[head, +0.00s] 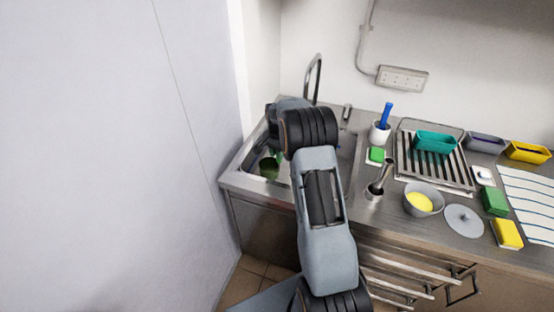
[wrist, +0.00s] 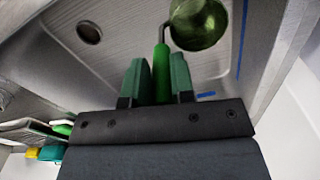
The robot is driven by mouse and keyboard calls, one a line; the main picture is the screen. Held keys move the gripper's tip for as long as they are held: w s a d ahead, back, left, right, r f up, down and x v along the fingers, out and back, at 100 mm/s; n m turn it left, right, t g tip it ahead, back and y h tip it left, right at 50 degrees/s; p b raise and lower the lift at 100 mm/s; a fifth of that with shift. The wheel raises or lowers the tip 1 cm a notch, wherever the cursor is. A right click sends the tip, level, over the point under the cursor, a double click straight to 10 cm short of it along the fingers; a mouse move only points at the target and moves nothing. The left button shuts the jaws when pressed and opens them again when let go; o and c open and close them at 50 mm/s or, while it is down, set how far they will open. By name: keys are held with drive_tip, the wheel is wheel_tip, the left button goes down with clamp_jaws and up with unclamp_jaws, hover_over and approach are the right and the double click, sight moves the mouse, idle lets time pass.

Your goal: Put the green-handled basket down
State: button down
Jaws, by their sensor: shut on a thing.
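My gripper (wrist: 158,78) is shut on the green handle of the basket, with one green finger on each side of the handle (wrist: 161,70). The basket's round, shiny olive-green bowl (wrist: 203,24) sits beyond the fingertips at the top of the wrist view. In the head view the green-handled basket (head: 268,168) shows within the sink's outline (head: 233,180), left of my arm. My wrist and arm hide the fingertips and part of the sink there. I cannot tell whether the basket touches the sink floor.
The sink's drain (wrist: 89,32) is clear. A tall faucet (head: 314,78) stands behind the sink, and a wall panel (head: 200,130) is close on the left. Right of the sink are a rack (head: 462,172), a grey bowl (head: 420,207), a steel tool (head: 380,180) and a white cup (head: 380,133).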

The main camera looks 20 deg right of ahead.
drive_tip(key=shift+f+p, duration=0.4)
drive_tip(key=shift+f, duration=1.4)
drive_tip(key=shift+f, duration=0.15)
drive_tip(key=c, duration=1)
unclamp_jaws()
drive_tip(key=shift+o, duration=0.2)
